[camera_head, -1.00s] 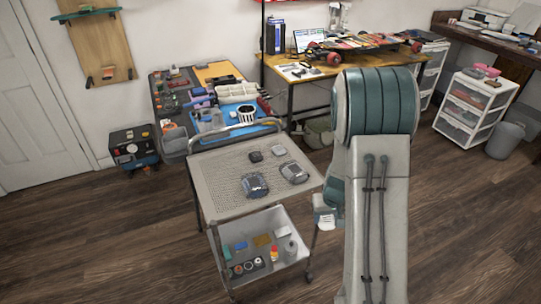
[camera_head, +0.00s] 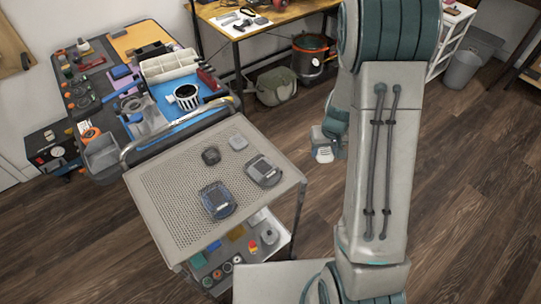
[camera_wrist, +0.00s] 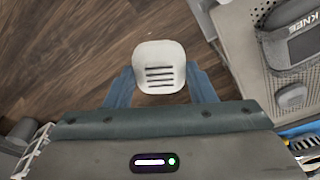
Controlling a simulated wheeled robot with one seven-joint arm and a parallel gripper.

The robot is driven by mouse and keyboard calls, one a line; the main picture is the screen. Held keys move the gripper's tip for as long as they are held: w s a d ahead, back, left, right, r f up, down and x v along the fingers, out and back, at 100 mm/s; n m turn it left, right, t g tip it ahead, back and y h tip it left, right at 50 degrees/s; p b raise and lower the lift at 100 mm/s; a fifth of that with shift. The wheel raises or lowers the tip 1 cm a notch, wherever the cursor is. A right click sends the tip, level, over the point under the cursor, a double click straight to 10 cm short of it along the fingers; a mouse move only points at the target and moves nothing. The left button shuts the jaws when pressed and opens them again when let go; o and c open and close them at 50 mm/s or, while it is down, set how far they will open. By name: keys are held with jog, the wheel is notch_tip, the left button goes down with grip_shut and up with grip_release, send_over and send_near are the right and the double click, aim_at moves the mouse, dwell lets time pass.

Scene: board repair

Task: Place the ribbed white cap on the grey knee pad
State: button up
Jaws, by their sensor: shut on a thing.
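The ribbed white cap (camera_wrist: 159,62), a rounded square with dark slots on its face, is between the blue fingers of my gripper (camera_wrist: 160,84) in the wrist view. My gripper is shut on it, over the floor beside the cart. In the head view my gripper (camera_head: 323,150) is small, right of the cart top, and the cap is hard to make out there. The grey knee pad (camera_head: 264,170) lies on the cart's perforated top, apart from the cap. In the wrist view a pad marked KNEE (camera_wrist: 296,42), apparently the same one, is cut off at the upper right.
A blue-grey pad (camera_head: 218,200), a dark small cap (camera_head: 211,155) and a light small cap (camera_head: 238,142) share the cart top (camera_head: 165,195). The cart's handle (camera_head: 180,125) rises at its far end. A cluttered workbench (camera_head: 80,100) stands behind.

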jog(key=s+a+r+n+b, duration=0.6)
jog(key=s+a+r+n, duration=0.15)
jog(key=a+r, duration=0.2)
jog(key=p, duration=0.1)
send_over(262, 167)
jog(key=shift+m+y, duration=0.35)
jog(key=shift+y, duration=0.05)
jog(key=f, duration=0.7)
jog(key=shift+s+d, duration=0.2)
jog(key=shift+d, duration=0.1)
jog(key=shift+w+a+f, duration=0.1)
jog(key=shift+a+f, duration=0.05)
jog(key=shift+f, duration=1.9)
jog(key=shift+f, duration=0.2)
jog(key=o, duration=1)
jog(key=shift+c, duration=0.2)
